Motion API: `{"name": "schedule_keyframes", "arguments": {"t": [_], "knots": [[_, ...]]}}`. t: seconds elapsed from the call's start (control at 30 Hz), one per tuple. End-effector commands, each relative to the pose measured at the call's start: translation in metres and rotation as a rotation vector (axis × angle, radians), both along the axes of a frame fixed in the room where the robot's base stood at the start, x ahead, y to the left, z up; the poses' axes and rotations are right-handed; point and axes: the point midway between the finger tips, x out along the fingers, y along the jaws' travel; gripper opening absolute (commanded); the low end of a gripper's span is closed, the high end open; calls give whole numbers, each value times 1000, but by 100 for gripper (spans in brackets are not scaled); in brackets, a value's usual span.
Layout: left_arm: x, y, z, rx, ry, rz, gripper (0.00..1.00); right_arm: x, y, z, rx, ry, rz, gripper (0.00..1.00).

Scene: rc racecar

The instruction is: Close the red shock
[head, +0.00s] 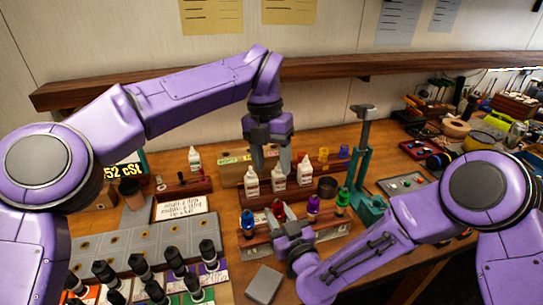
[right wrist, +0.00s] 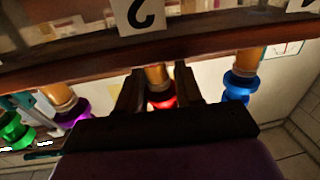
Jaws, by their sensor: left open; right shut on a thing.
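The red shock (head: 278,207) stands in the wooden rack between the blue and purple ones in the head view. In the right wrist view the red shock (right wrist: 162,99) shows its red cap below an amber body, between my fingers. My right gripper (head: 281,219) is shut on it; in the right wrist view the gripper's (right wrist: 158,92) dark fingers flank the cap. The gripper partly hides the cap's lower part. My left gripper (head: 270,163) is open, fingers down, above the white bottles behind the rack, holding nothing.
The blue shock (head: 248,222), purple shock (head: 313,206) and green shock (head: 343,199) share the rack. White bottles (head: 252,182) stand behind it. A green press (head: 360,165) is to the right. A grey block (head: 263,285) lies in front. Several black-capped shocks (head: 172,262) stand at lower left.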

Motion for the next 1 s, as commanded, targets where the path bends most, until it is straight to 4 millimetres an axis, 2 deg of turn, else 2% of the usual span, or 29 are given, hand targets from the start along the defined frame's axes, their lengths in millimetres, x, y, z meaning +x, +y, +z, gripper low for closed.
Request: {"name": "schedule_keyframes", "arguments": {"t": [0.13,0.4,0.43,0.5,0.83,1.0], "knots": [[1,1,12,0,0,0,56,0,0,0,0,0,0,0],[1,1,14,0,1,-1,56,0,0,0,0,0,0,0],[1,1,13,0,1,-1,56,0,0,0,0,0,0,42],[1,1,13,0,1,-1,56,0,0,0,0,0,0,64],[1,1,11,0,1,-1,56,-2,-1,-1,0,0,1,65],[1,1,-3,0,1,-1,56,-26,-12,-4,-1,1,2,65]]}}
